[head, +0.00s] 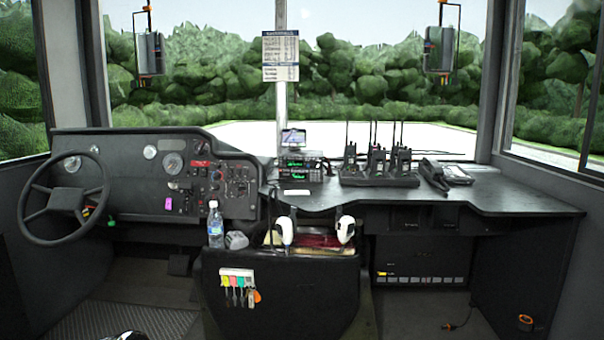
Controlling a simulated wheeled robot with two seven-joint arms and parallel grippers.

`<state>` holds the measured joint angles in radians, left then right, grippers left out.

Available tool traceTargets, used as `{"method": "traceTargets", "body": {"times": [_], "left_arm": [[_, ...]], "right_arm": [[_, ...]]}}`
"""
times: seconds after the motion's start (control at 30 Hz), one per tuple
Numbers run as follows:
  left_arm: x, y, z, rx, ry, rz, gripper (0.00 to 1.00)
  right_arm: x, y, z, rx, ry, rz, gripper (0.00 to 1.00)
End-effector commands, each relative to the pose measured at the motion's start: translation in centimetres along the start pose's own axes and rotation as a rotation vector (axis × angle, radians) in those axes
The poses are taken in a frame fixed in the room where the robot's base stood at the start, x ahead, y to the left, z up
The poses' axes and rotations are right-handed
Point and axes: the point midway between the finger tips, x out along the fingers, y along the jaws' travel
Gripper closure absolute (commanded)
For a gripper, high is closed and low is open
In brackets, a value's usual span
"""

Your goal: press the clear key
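No key marked clear can be made out at this size. A small black electronic unit (303,168) with green lit displays stands on the dashboard, centre. A small screen (294,138) sits just above it. A dark desk phone (435,174) with a flat keypad-like unit (456,174) beside it lies further right; its keys are too small to read. Neither of my grippers is clearly in view. A small dark and white part shows at the bottom left edge; I cannot tell what it is.
Several radios (378,165) with upright antennas stand in a charger right of centre. A water bottle (215,225) stands on the centre console (300,298), near two white rounded objects. A steering wheel (64,199) is at left. The right-hand counter (520,200) is clear.

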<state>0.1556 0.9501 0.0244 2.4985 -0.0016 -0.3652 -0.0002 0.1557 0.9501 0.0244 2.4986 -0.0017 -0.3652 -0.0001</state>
Motion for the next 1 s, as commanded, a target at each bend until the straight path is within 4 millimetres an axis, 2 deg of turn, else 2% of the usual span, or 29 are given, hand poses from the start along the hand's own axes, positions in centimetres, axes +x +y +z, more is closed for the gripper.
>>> {"method": "traceTargets", "body": {"times": [0.03, 0.2, 0.23, 1.0], "left_arm": [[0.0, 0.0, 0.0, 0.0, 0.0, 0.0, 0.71], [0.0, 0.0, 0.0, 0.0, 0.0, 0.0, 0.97], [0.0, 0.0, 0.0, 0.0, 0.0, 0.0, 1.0], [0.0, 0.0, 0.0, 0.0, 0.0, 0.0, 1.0]], "right_arm": [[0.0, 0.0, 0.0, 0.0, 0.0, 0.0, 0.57], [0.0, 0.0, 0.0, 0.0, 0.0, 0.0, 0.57], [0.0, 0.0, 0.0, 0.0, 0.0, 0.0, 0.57], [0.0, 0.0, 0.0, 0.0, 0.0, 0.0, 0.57]]}}
